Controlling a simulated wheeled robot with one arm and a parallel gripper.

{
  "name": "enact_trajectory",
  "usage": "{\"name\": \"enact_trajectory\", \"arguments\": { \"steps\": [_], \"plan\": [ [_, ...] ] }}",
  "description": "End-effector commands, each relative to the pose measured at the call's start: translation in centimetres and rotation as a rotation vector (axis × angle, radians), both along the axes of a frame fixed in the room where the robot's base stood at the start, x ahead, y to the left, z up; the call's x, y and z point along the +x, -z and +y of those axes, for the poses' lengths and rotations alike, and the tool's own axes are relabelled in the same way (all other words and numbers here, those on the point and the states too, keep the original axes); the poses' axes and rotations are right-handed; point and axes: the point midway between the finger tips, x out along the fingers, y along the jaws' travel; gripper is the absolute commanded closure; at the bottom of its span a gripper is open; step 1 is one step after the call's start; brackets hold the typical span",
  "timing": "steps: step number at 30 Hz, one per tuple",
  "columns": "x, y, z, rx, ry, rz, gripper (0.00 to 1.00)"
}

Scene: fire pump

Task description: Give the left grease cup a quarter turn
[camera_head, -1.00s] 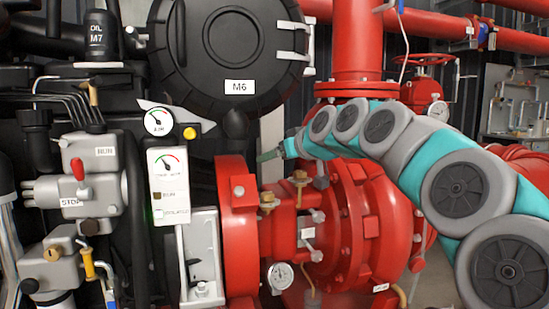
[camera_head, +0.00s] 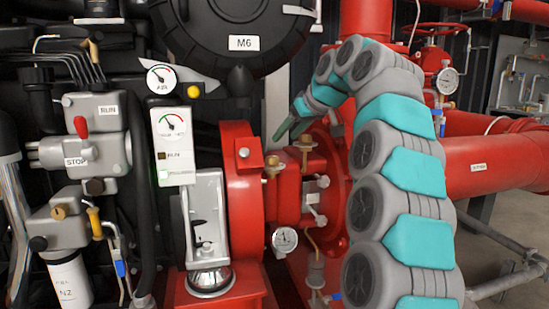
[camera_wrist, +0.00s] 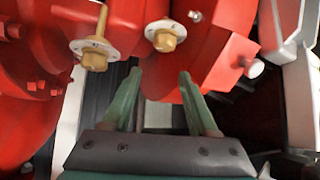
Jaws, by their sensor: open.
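Two brass grease cups on pale round discs stand on the red pump housing. The left grease cup (camera_head: 271,166) is beside the big red flange, and the other cup (camera_head: 305,143) is to its right. In the wrist view the order looks reversed: the cup nearer the flange (camera_wrist: 165,38) is on the right, the other (camera_wrist: 94,56) on the left. My gripper (camera_head: 288,133) is above the cups, its green fingers pointing down and left. In the wrist view my gripper (camera_wrist: 160,74) is open and empty, with both cups beyond its fingertips.
The red flange (camera_head: 240,190) and a white gauge panel (camera_head: 173,147) stand left of the cups. A small round gauge (camera_head: 285,239) sits below them. The black M6 cover (camera_head: 232,25) is above. A large red pipe (camera_head: 490,165) runs at right.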

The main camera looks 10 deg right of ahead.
Motion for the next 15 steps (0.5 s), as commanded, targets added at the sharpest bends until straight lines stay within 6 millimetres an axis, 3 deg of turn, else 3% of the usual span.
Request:
{"name": "enact_trajectory", "arguments": {
  "steps": [8,15],
  "plan": [
    [-0.4,1.2,0.4,-0.03,-0.021,0.05,0.41],
    [0.7,2.4,1.1,-0.03,-0.022,0.05,0.41]
  ]
}}
